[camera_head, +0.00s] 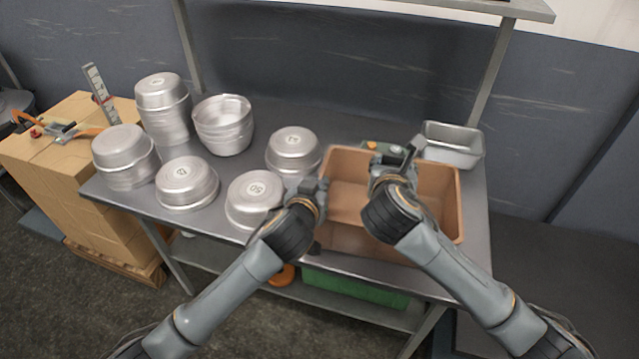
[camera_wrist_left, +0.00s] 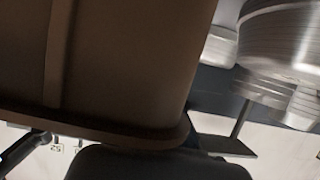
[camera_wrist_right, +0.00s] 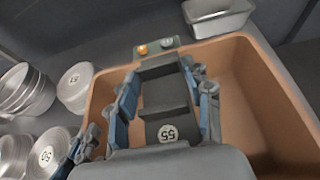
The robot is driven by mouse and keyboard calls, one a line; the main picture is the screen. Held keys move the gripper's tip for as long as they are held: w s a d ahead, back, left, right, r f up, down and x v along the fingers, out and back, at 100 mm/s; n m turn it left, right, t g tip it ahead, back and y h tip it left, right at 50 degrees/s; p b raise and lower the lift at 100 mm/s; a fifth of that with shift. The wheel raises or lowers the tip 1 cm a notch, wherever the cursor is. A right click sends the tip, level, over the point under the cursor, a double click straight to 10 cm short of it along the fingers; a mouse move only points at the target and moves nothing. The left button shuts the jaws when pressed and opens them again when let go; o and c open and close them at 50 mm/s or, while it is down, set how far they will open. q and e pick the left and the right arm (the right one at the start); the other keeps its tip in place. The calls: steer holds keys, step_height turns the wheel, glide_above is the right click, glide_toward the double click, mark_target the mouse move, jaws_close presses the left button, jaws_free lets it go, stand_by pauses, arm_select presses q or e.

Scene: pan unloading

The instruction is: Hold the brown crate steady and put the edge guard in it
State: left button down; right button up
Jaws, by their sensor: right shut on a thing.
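The brown crate (camera_head: 447,205) stands on the metal table, open at the top. It fills much of the left wrist view (camera_wrist_left: 120,60), and its rim and inside show in the right wrist view (camera_wrist_right: 270,95). My left gripper (camera_head: 318,196) is at the crate's left wall; its fingertips are not clear enough to tell open from shut. My right gripper (camera_head: 393,163) is over the crate. It is shut on the edge guard (camera_wrist_right: 163,95), a dark grey angular piece with a round white label reading 55. The guard appears above the crate's inside.
Several upturned round metal pans (camera_head: 187,183) and a stack of pans (camera_head: 223,122) stand left of the crate. A rectangular metal pan (camera_head: 452,147) is behind it at the right. A small control box with an orange button (camera_wrist_right: 157,47) sits behind the crate.

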steer(key=shift+f, duration=1.2)
steer(key=o, duration=1.3)
steer(key=shift+s, duration=0.1)
steer(key=v, duration=1.1)
steer(key=shift+s+a+r, duration=0.1)
steer(key=shift+s+r, duration=0.15)
steer(key=shift+s, duration=0.1)
arm_select(q)
steer(key=c, duration=1.4)
jaws_free()
steer(key=shift+c, duration=0.2)
